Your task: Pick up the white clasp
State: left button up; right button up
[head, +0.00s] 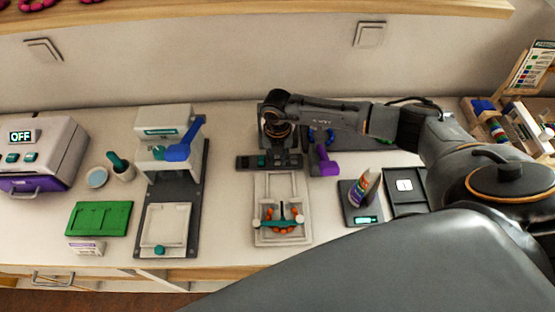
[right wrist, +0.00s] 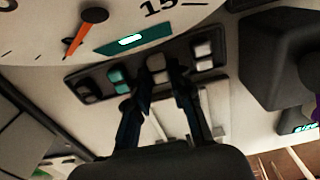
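A dark tray (head: 243,162) with several small clasps lies on the bench, behind the pale bead board. In the right wrist view, the tray (right wrist: 103,72) crosses the upper middle. A whitish clasp (right wrist: 156,66) sits in it, near the tips of my right gripper (right wrist: 165,84). A teal clasp (right wrist: 119,77) is to its left, and another pale clasp (right wrist: 203,49) is to its right. The gripper's dark fingers are apart, with a gap between them; I see nothing held. In the head view, my right gripper (head: 277,138) is over the tray. My left gripper is out of view.
The bead board (head: 261,188) with orange beads is in front of the tray. A purple-handled tool (head: 325,162) and a scale (head: 356,214) are to the right. A press (head: 163,150) with a blue handle is to the left. A dial (right wrist: 60,28) crosses the top of the wrist view.

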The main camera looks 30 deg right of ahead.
jog(key=shift+c, duration=1)
jog(key=shift+r, duration=0.1)
